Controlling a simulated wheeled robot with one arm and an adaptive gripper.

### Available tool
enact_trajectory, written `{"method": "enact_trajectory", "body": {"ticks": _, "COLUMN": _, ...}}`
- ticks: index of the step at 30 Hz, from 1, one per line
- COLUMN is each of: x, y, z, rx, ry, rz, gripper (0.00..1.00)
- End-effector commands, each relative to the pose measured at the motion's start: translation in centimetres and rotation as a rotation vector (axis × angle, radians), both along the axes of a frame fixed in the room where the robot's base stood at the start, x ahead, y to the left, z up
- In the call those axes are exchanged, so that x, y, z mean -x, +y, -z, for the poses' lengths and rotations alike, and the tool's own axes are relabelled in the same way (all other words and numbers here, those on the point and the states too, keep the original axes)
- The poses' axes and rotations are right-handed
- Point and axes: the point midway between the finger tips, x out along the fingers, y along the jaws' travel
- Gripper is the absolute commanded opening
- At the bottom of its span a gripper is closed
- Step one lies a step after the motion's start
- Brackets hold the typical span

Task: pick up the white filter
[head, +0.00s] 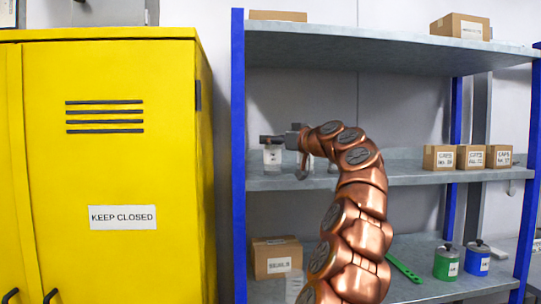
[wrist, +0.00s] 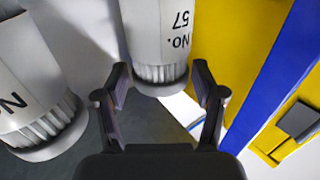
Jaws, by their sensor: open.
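A white cylindrical filter (wrist: 155,35) with the printed mark "NO. 57", upside down in the wrist view, and a ribbed lower end stands in front of my gripper (wrist: 160,80). My gripper's two fingers are open, one on each side of the filter's lower end; I cannot tell whether they touch it. A second white filter (wrist: 35,95) stands to the left in the wrist view, outside the fingers. In the head view, my gripper (head: 270,139) is at the middle shelf, at the top of a white filter (head: 272,158). My arm partly hides other white items.
The middle shelf (head: 405,172) also holds several small cardboard boxes (head: 470,156) at right. A yellow cabinet (head: 110,170) stands left, beside the blue shelf post (head: 238,150). The upper shelf (head: 380,48) is overhead. Green and blue canisters (head: 447,262) stand below.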

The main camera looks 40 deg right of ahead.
Motion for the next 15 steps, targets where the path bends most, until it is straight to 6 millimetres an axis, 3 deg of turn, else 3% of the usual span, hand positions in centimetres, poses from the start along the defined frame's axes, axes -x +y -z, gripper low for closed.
{"method": "enact_trajectory", "body": {"ticks": 3, "x": 0.02, "y": 0.03, "z": 0.03, "rx": 0.000, "ry": 0.000, "rz": 0.000, "gripper": 0.67}}
{"method": "enact_trajectory", "body": {"ticks": 15, "x": -0.02, "y": 0.09, "z": 0.02, "rx": 0.000, "ry": 0.000, "rz": -0.002, "gripper": 0.25}}
